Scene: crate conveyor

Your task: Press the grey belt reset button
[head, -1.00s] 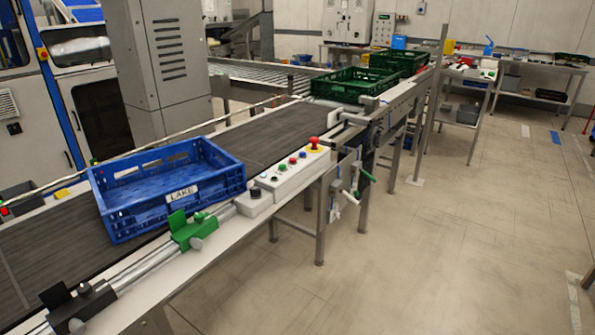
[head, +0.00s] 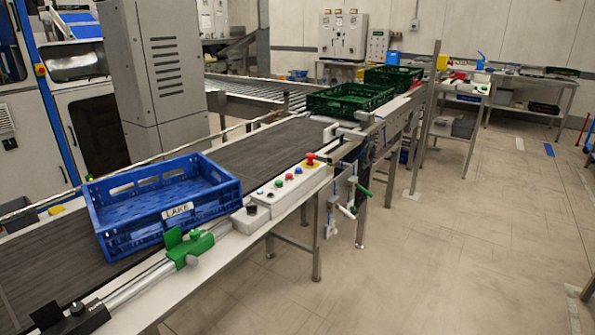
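The white control box (head: 292,189) sits on the conveyor's near edge, right of the middle of the belt. It carries a red mushroom button (head: 310,159) on a yellow base and several small coloured buttons. A smaller light grey box (head: 250,220) beside its left end has one dark round button (head: 251,209) on top. I cannot tell for sure which button is the grey belt reset; no label is readable. Neither of my grippers shows in the head view.
A blue crate (head: 145,230) labelled LAKE stands on the dark belt (head: 262,150), left of the controls. Green crates (head: 345,106) stand farther along. A green clamp (head: 190,246) and a black clamp (head: 75,317) sit on the near rail. The floor at right (head: 450,260) is open.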

